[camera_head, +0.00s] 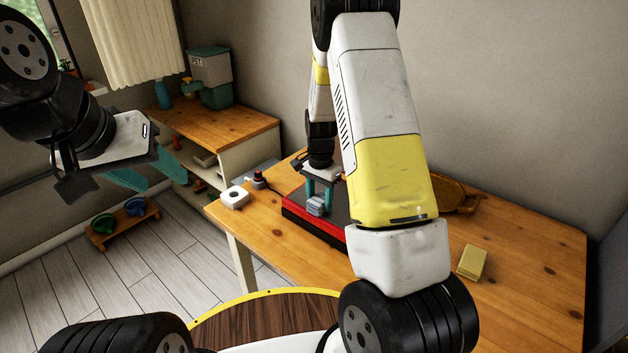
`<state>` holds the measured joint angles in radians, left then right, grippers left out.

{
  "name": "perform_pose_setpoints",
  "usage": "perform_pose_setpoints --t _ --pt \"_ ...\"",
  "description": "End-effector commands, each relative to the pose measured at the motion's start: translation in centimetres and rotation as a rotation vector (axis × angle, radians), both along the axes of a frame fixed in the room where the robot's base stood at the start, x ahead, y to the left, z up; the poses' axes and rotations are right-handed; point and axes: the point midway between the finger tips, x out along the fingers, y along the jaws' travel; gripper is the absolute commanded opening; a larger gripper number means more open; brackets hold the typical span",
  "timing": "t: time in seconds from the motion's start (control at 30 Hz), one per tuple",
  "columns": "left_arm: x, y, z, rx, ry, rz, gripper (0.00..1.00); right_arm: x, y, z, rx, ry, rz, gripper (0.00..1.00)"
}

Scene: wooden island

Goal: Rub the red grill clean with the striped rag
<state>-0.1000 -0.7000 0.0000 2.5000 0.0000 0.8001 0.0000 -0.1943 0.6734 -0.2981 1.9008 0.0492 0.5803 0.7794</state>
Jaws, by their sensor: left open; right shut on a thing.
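The red grill (318,229) sits on the wooden table, with a red front and a dark top. My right arm hides its right part. My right gripper (319,202) points down over the grill and is shut on the striped rag (316,207), a small grey-blue bundle at the grill's top. Whether the rag presses on the surface is hard to tell. My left gripper (150,178) is open and empty, held in the air at the left, away from the table.
A shelf unit (215,130) stands behind. Bowls on a low stand (125,222) are on the floor.

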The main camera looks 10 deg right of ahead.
Motion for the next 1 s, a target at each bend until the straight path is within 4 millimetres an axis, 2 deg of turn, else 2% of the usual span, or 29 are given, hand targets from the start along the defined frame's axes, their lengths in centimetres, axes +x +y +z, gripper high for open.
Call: perform_pose_setpoints --t 0.13,0.5,1.0 --pt "0.0 0.0 0.0 0.0 0.0 0.0 0.51 -0.6 0.7 0.0 0.0 0.001 -0.001 0.14" --pt "0.0 0.0 0.0 0.0 0.0 0.0 0.51 -0.6 0.7 -0.1 0.0 0.001 -0.001 0.14" --pt "0.0 0.0 0.0 0.0 0.0 0.0 0.51 2.3 -3.1 -0.1 -0.001 -0.001 -0.002 0.14"
